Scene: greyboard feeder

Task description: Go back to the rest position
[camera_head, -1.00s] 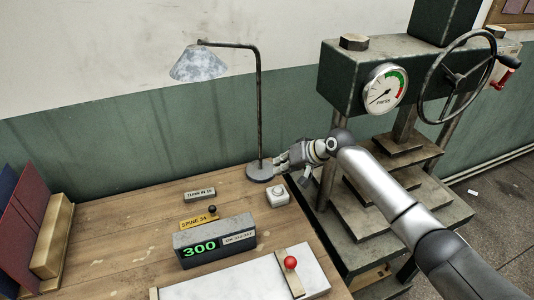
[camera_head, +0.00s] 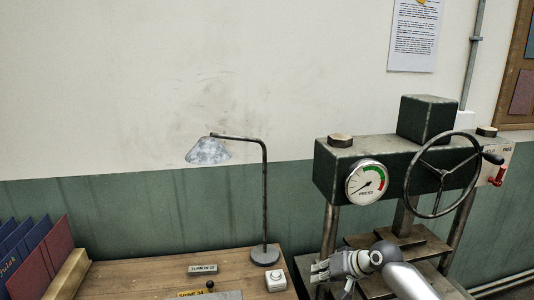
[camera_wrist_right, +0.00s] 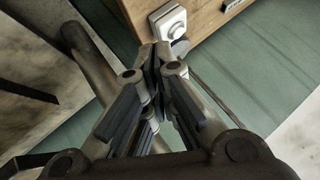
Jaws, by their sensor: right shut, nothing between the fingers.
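My right gripper (camera_head: 318,270) is at the lower right in the head view, to the right of the lamp's base and in front of the press's left post. It also shows in the wrist view (camera_wrist_right: 158,58), with its fingers closed together and nothing between them. My left gripper is not in view. The wooden bench (camera_head: 130,277) lies to the left of the right gripper, and a white button box (camera_head: 276,281) stands near its right edge. The box also shows just beyond the fingertips in the wrist view (camera_wrist_right: 168,22).
The green press (camera_head: 345,160), with a dial and a handwheel (camera_head: 440,175), stands close behind my right arm. A desk lamp (camera_head: 265,200) stands on the bench. Coloured boards (camera_head: 45,255) stand at the left.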

